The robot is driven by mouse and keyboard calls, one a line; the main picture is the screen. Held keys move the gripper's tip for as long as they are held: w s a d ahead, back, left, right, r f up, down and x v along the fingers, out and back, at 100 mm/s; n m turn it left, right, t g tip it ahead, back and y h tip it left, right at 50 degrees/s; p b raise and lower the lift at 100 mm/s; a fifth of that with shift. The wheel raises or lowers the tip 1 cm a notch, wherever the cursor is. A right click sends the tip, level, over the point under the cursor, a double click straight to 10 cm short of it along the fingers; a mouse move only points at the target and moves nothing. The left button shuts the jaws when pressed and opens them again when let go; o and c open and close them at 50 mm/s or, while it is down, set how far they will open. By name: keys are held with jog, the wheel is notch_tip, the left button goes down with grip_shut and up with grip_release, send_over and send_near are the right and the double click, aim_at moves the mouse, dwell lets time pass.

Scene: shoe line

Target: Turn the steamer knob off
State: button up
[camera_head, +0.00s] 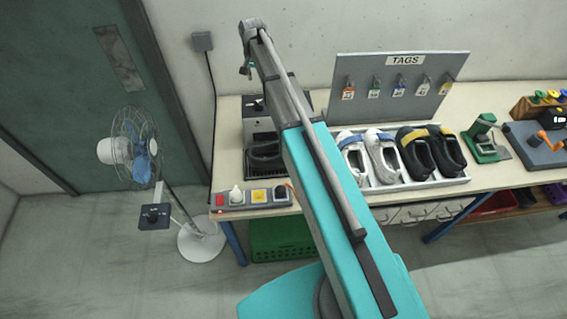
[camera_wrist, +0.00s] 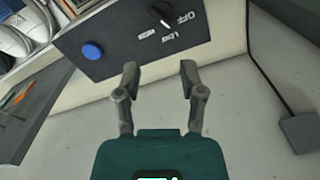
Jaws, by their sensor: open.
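The steamer's dark control panel (camera_wrist: 110,38) shows at the top of the wrist view. It carries a black knob (camera_wrist: 160,13) and a blue button (camera_wrist: 92,51). The labels OFF, LOW and HIGH stand beside the knob. A white mark on the knob appears to face LOW, though it is small. My gripper (camera_wrist: 160,72) is open and empty, its fingers apart from the knob. In the head view my gripper (camera_head: 246,69) hangs near the wall, above and left of the steamer (camera_head: 258,126), which my arm partly hides.
Shoes stand in a white tray (camera_head: 420,186) on the bench (camera_head: 228,150), before a TAGS board (camera_head: 398,90). A power strip (camera_head: 252,197) lies at the bench's front left edge. A fan (camera_head: 137,150) stands on the floor at left. A cable runs down from a wall box (camera_head: 202,41).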

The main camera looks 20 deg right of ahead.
jog(key=s+f+n+b, duration=0.2)
jog(key=s+f+b, duration=0.3)
jog(key=s, duration=0.5)
jog(key=s+d+f+n+b, duration=0.1)
jog(key=s+f+n+b, duration=0.1)
jog(key=s+f+b, duration=0.4)
jog(key=s+f+n+b, duration=0.2)
jog(key=s+f+b, duration=0.3)
jog(key=s, duration=0.9)
jog(key=shift+d+f+b, duration=0.25)
jog(key=shift+d+b, duration=0.05)
jog(key=shift+b, duration=0.2)
jog(key=shift+s, duration=0.15)
jog(key=shift+f, duration=0.1)
